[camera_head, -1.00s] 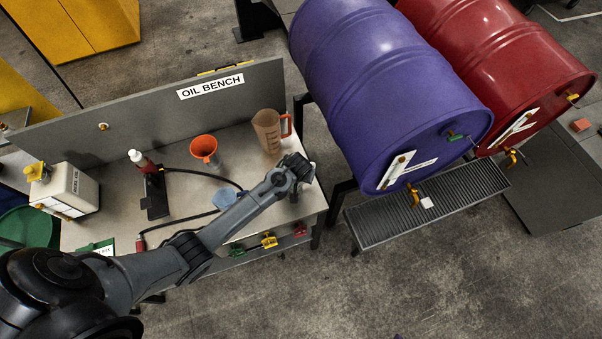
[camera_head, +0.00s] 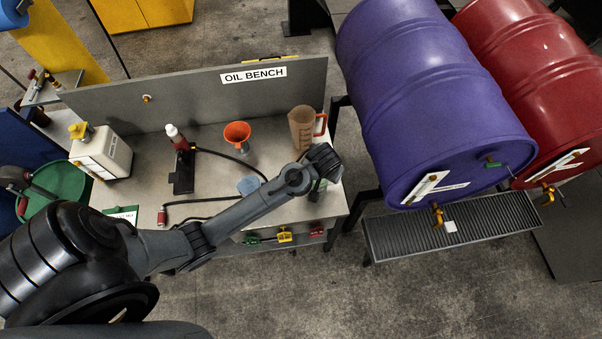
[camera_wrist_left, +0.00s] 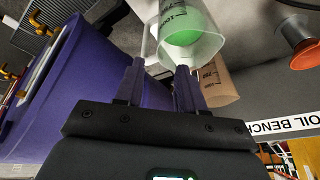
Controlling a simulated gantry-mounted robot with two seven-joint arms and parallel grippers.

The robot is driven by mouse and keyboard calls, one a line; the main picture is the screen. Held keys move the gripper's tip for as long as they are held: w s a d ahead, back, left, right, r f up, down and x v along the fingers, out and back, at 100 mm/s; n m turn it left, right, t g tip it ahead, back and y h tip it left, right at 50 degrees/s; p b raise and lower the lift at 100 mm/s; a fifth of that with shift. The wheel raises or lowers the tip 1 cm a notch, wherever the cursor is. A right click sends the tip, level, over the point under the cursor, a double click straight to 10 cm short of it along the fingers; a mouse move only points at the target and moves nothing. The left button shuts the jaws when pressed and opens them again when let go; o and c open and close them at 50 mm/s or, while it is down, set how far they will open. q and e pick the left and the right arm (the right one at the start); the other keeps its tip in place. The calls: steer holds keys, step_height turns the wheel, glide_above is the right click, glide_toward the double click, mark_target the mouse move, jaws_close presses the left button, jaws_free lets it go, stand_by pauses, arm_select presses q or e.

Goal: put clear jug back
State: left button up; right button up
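The clear jug (camera_wrist_left: 195,35) holds green liquid and fills the top middle of the left wrist view, with its 1000 marking showing. Its pale handle (camera_wrist_left: 149,40) is close to my left gripper (camera_wrist_left: 161,66), whose two dark fingers stand apart. I cannot tell whether either finger touches the handle. In the head view my left gripper (camera_head: 322,172) is over the right end of the oil bench (camera_head: 215,190), and the arm mostly hides the clear jug. My right gripper is out of view.
A brown-tinted jug (camera_head: 302,128) with a red handle stands just behind my left gripper. An orange funnel (camera_head: 237,133), a hand pump (camera_head: 181,165), hoses and a white canister (camera_head: 101,153) share the bench. The purple drum (camera_head: 430,100) is close on the right.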

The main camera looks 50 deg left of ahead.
arm_select(q)
steer(key=s+d+r+m+h, duration=0.1)
steer(key=s+d+r+m, duration=0.1)
steer(key=s, duration=0.9)
steer(key=s+d+r+m+h, duration=0.1)
steer(key=s+d+r+m, duration=0.2)
steer(key=s, duration=0.9)
steer(key=shift+d, duration=0.3)
step_height(320, 180, up, 4)
steer(key=p, duration=0.4)
steer(key=shift+r, duration=0.15)
